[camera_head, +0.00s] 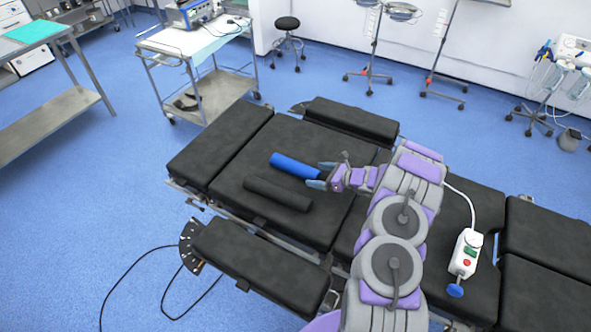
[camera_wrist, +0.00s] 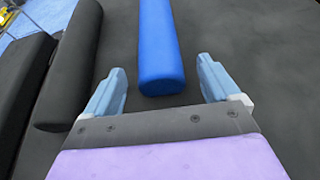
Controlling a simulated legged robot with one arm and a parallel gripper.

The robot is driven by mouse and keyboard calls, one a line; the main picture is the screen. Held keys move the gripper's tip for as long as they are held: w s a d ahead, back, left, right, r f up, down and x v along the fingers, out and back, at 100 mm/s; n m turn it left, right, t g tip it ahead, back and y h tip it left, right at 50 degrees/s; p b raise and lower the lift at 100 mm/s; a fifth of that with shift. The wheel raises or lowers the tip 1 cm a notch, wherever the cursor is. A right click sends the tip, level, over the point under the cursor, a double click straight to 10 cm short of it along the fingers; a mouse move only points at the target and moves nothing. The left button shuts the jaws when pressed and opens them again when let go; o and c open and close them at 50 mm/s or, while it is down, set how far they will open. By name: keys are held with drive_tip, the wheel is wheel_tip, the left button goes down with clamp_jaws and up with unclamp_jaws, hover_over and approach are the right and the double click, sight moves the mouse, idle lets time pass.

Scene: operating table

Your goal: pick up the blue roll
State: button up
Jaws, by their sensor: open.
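The blue roll (camera_head: 295,166) is a blue cylinder lying on the black padded operating table (camera_head: 233,184). My gripper (camera_head: 320,175) is open, at the right end of the roll. In the wrist view the blue roll (camera_wrist: 160,45) points away from me, with its near end ahead of and between the two light-blue fingers of my gripper (camera_wrist: 160,85). The fingers stand apart on either side, and I see no contact with the roll. Nothing is held.
A black roll (camera_head: 278,193) lies beside the blue one, and in the wrist view (camera_wrist: 70,70) it is to the left, near the left finger. A white hand control (camera_head: 466,254) lies on the table at right. A metal cart (camera_head: 197,62) stands behind.

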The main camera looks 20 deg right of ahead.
sight(295, 167)
drive_tip(key=shift+x, duration=1.55)
drive_tip(key=c, duration=1.2)
